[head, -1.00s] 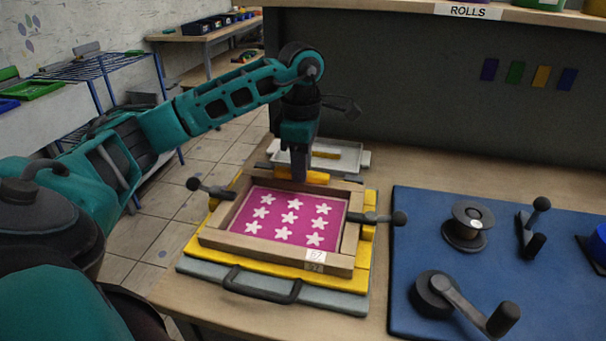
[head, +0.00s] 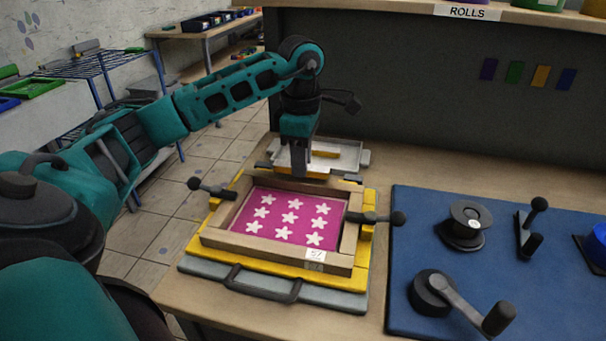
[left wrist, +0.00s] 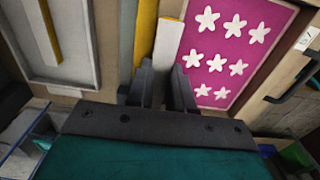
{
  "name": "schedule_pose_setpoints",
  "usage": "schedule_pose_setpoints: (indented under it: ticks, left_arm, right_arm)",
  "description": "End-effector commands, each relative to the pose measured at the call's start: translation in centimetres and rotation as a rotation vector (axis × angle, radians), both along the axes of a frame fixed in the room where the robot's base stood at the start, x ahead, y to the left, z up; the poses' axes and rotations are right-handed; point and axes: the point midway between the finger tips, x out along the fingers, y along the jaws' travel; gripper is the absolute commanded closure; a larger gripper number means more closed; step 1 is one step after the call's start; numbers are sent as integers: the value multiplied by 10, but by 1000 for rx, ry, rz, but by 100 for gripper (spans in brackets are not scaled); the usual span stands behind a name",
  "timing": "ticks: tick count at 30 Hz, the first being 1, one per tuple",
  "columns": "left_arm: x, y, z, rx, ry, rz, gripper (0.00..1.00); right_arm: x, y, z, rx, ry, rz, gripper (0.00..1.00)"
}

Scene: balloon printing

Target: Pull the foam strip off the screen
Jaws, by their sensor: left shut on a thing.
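My left gripper (head: 299,175) points down at the frame's far edge. In the left wrist view its fingers (left wrist: 164,88) are shut on a pale strip (left wrist: 168,45), which I take for the foam strip. The strip lies along the frame's edge beside the magenta sheet. I cannot tell whether it still touches the screen. My right gripper is not in view.
A light tray (head: 350,155) with a yellow strip in it stands behind the base. Black-knobbed clamp handles (head: 397,219) stick out at both sides of the frame. A blue mat (head: 400,270) with a spool and cranks lies at the right. A dark panel rises behind.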

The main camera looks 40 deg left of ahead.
Motion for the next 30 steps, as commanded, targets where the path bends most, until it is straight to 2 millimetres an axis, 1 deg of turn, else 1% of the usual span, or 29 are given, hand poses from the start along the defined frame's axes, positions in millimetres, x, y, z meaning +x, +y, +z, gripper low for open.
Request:
schedule_pose_setpoints:
  ticks: [1, 3, 5, 21, 30]
  left_arm:
    - [0, 0, 0, 0, 0, 0, 100]
    - [0, 0, 9, 0, -1, 0, 100]
    - [0, 0, 14, 0, 0, 0, 100]
    - [0, 0, 57, 0, 0, 0, 100]
    - [0, 0, 79, 0, 0, 0, 100]
  right_arm:
    - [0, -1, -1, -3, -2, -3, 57]
    - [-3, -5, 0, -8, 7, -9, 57]
    - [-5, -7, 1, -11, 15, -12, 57]
    - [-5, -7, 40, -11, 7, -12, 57]
    - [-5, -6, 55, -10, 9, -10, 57]
